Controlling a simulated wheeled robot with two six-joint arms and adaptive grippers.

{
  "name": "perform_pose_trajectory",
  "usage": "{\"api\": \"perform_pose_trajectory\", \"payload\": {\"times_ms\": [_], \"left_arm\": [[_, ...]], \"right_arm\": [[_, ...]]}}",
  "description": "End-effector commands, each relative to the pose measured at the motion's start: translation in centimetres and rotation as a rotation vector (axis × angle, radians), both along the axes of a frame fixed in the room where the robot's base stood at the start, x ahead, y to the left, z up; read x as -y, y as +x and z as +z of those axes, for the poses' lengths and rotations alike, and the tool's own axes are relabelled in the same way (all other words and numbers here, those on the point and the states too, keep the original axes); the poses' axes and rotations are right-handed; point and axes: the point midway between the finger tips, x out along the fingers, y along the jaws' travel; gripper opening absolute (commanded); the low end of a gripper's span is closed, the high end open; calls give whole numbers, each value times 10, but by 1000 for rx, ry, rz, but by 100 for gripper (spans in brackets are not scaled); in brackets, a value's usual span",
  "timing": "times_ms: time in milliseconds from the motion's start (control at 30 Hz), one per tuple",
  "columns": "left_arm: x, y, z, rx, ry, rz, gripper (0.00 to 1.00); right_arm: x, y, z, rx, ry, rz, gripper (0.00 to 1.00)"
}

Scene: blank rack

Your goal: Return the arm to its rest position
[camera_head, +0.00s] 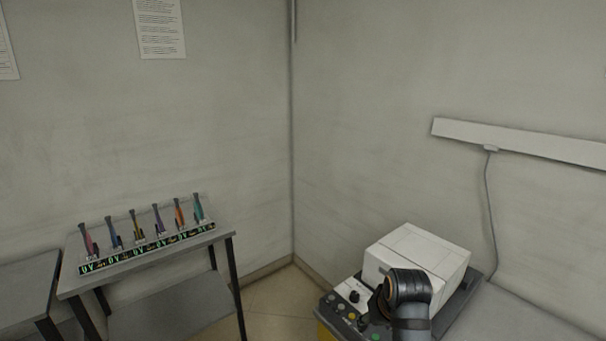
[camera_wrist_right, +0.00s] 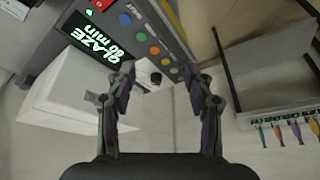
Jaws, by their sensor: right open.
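My right gripper (camera_wrist_right: 160,85) shows in the wrist view with its two fingers spread apart and nothing between them. Beyond the fingers is the control panel (camera_wrist_right: 152,38) of a machine, with a lit display reading GLAZE and several coloured buttons. I cannot tell the exact gap between the fingers and the panel. In the head view, part of my right arm (camera_head: 410,300) stands in front of the machine at the bottom right; the gripper itself is hidden there. My left arm and gripper are in neither view.
The machine has a white box-shaped body (camera_head: 420,253) and sits on a grey bench (camera_head: 520,322). A table (camera_head: 150,262) at the left bears a rack (camera_head: 95,266) of several coloured tools. Open floor (camera_head: 275,302) lies between them. A cable (camera_head: 489,210) hangs on the right wall.

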Motion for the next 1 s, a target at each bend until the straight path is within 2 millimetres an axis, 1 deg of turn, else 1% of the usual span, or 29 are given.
{"api": "perform_pose_trajectory", "payload": {"times_ms": [33,133,167,333,400,467,567,700,800,900,1000], "left_arm": [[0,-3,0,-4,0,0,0],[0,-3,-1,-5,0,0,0],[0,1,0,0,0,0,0],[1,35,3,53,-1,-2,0],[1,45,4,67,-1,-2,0],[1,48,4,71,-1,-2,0],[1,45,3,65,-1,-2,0],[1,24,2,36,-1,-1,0],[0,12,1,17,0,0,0],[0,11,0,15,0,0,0],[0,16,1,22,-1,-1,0]], "right_arm": [[1,-1,-2,-2,-2,-2,53],[11,-17,-20,-11,-11,-15,53],[14,-21,-24,-12,-14,-19,53],[29,-49,-50,-21,-32,-36,53],[36,-64,-60,-27,-41,-42,53],[41,-76,-68,-31,-49,-44,53],[48,-98,-80,-36,-63,-46,53],[57,-129,-94,-46,-79,-42,53],[62,-151,-101,-51,-90,-35,53],[65,-173,-106,-58,-98,-24,53],[66,-195,-109,-65,-104,-9,53]]}}
